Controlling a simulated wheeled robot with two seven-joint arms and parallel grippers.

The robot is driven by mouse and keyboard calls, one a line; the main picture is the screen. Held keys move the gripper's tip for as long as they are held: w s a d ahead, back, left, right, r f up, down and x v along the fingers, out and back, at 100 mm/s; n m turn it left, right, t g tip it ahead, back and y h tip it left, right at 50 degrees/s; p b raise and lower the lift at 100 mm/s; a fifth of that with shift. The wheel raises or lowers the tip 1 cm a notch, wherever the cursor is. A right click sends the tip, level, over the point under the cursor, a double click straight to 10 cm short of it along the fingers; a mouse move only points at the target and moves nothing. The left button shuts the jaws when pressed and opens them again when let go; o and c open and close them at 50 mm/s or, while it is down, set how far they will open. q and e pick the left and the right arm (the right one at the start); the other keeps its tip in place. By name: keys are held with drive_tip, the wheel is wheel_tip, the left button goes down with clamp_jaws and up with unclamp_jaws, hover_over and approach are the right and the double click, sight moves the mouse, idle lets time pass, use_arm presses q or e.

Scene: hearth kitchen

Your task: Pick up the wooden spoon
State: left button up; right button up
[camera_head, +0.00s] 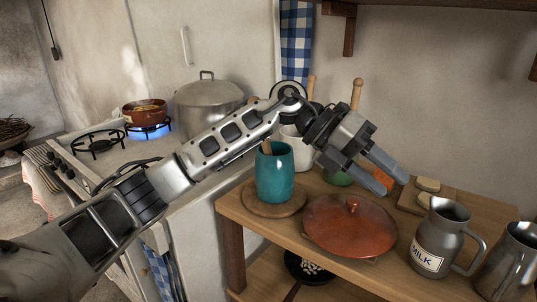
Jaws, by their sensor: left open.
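A teal crock (275,180) stands on a round wooden board at the left of the wooden table. A short wooden handle (266,147) sticks up from it, and it may be the wooden spoon; its lower part is hidden inside. Two more wooden handles, one tall and upright (357,95) and one farther left (311,86), rise behind my arm; their lower ends are hidden. My left gripper (394,184) is open and empty, pointing down to the right above the table, right of the teal crock and apart from its handle. My right gripper is not in view.
A red lidded dish (349,226) sits in front of the gripper. A milk jug (441,235) and another metal jug (509,265) stand at right. A white pot (294,150) and a green bowl (338,178) are partly hidden behind my arm. The stove's burner flame (150,131) is lit.

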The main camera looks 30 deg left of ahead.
use_arm(q)
drive_tip(key=a+r+n+t+y, duration=0.25)
drive_tip(key=a+r+y, duration=0.45)
drive_tip(key=a, duration=0.7)
drive_tip(key=a+r+n+t+y, duration=0.25)
drive_tip(key=a+r+y, duration=0.25)
drive_tip(key=a+r, duration=0.65)
drive_tip(key=shift+g, duration=0.5)
drive_tip(key=x, duration=0.4)
drive_tip(key=a+x, duration=0.1)
drive_tip(key=x, duration=0.6)
drive_tip(key=shift+a+f, duration=0.25)
drive_tip(key=shift+f, duration=0.15)
hover_over(266, 145)
drive_tip(key=s, duration=0.1)
drive_tip(key=shift+s+a+f, duration=0.1)
drive_tip(key=shift+a+f, duration=0.15)
drive_tip(key=shift+f, duration=1.05)
drive_tip(key=shift+a+f, duration=0.2)
drive_tip(key=shift+f, duration=1.1)
clamp_jaws()
